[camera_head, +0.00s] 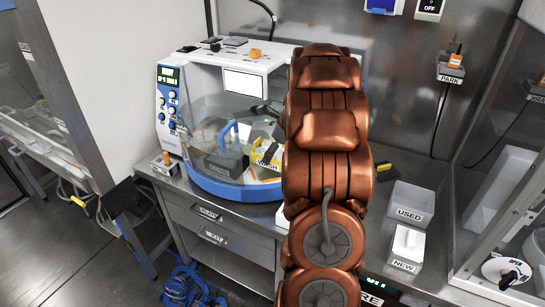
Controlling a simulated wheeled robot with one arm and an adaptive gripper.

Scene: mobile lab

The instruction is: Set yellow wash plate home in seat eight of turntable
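The yellow wash plate (266,155), with a WASH label, is inside the round see-through bowl of the white and blue machine (178,112). The turntable is within this bowl, behind its clear wall (205,145); its seat numbers are too small to read. Grey blocks and a blue arched part (229,131) are beside the plate. My copper arm reaches toward the bowl and covers its right side. A dark part of my gripper (264,109) shows at the arm's left edge, above the plate. Its fingers are mostly hidden, and I cannot tell whether they touch the plate.
Bins marked USED (410,204) and NEW (405,248) stand on the steel bench right of my arm. A PARK holder (450,70) is on the back wall. A clear-fronted cabinet (500,215) bounds the right side.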

